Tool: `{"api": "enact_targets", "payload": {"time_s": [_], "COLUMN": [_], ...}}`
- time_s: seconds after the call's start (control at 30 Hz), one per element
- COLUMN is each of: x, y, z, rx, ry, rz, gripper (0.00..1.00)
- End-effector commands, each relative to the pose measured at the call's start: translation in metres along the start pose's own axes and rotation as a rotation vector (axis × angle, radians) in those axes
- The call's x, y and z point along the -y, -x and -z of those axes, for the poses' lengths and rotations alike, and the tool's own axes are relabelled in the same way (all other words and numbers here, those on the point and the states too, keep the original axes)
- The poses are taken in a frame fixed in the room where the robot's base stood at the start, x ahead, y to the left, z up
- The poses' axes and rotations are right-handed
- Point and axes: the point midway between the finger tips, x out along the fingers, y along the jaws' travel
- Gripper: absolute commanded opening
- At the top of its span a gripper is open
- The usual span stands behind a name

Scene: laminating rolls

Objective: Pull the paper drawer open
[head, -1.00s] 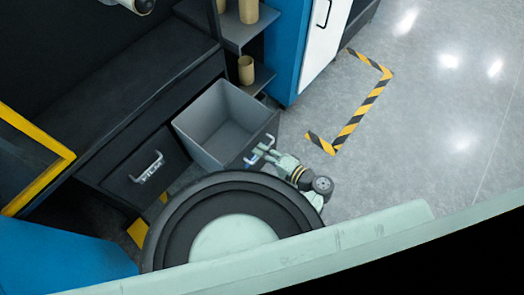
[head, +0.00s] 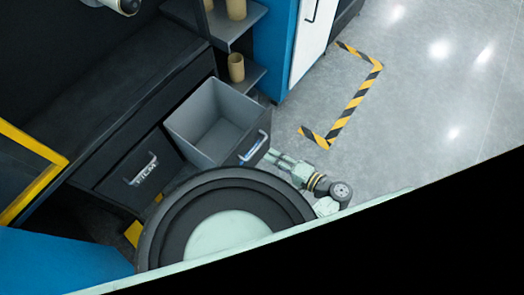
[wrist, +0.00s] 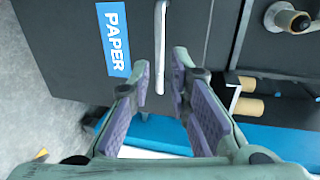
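The paper drawer (head: 188,140) stands pulled out in the head view, its empty grey inside showing. Its dark front faces down in the wrist view, with a blue PAPER label (wrist: 115,40) and a pale bar handle (wrist: 160,45). The handle also shows in the head view (head: 256,148). My gripper (head: 270,156) is beside the handle, a little to its right. In the wrist view my gripper (wrist: 160,68) has its purple-padded fingers spread apart, one on each side of the handle's line, with gaps to the bar. It holds nothing.
The shut FILM drawer (head: 140,175) is left of the open one. Shelves with cardboard rolls (head: 236,67) and a blue-and-white cabinet (head: 290,50) stand behind. Yellow-black floor tape (head: 355,100) marks open grey floor at right.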

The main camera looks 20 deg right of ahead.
Motion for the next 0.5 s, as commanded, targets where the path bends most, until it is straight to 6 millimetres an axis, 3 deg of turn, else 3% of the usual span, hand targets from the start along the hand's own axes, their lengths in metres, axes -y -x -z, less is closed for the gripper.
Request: {"api": "enact_targets", "payload": {"time_s": [0.2,0.5], "x": [0.000,0.000], "y": [0.034,0.044], "z": [0.001,0.000], "rx": [-0.001,0.001], "ry": [0.000,0.000], "rz": [0.000,0.001], "gripper": [0.18,0.18]}}
